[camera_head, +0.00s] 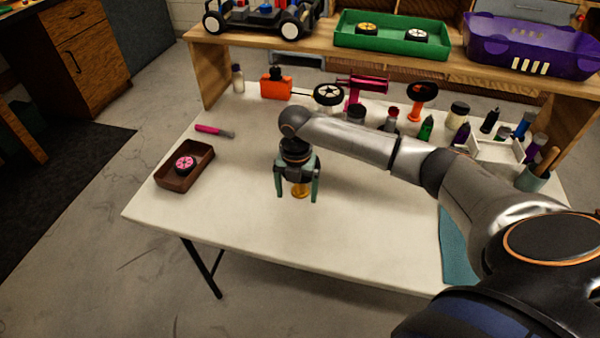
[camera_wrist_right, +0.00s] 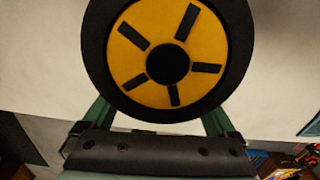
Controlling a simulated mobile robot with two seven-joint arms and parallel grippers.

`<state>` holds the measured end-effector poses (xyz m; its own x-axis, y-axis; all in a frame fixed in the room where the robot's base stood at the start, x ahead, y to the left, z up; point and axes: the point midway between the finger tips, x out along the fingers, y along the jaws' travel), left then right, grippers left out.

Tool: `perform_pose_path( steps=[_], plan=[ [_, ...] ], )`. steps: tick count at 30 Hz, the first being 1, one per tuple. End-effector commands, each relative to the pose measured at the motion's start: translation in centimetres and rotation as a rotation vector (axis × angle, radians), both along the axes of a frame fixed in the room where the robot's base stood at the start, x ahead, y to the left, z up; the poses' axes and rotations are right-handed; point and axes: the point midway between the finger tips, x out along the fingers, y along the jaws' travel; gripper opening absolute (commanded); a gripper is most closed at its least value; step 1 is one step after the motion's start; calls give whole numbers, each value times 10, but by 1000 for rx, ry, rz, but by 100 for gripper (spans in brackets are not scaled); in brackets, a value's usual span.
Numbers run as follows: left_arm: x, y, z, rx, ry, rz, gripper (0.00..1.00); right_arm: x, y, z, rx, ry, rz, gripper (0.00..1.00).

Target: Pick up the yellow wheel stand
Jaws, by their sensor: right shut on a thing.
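My right gripper (camera_head: 298,196) points down over the middle of the white table, its green fingers on either side of the yellow wheel stand (camera_head: 300,189). It is shut on this stand, and a small yellow part shows low between the fingers. In the right wrist view a wheel with a yellow face (camera_wrist_right: 142,77), dark slots and a black tyre fills the upper middle. It hides the fingertips there. I cannot tell whether the stand touches the table. My left gripper is not in view.
A brown tray (camera_head: 205,158) with a pink wheel and a pink-handled tool (camera_head: 213,130) lie to the left. Bottles and tools crowd the table's back and right. A shelf above holds a car (camera_head: 262,22), a green tray (camera_head: 345,34) and a purple bin (camera_head: 530,45). The front of the table is clear.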

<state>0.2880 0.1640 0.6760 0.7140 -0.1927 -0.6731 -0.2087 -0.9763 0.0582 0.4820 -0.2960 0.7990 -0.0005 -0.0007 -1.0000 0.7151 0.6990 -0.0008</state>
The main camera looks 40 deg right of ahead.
Motion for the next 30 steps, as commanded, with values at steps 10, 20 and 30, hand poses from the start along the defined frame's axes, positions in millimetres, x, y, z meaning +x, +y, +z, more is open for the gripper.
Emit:
perform_pose_path(
  steps=[10, 20, 30],
  plan=[
    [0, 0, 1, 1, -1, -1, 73, 1, 0, 2, 0, -3, 0, 29],
    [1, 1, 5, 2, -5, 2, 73, 2, 0, 35, 1, -6, 0, 29],
    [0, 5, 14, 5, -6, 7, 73, -43, 52, 100, 3, -4, 7, 29]
  ],
)
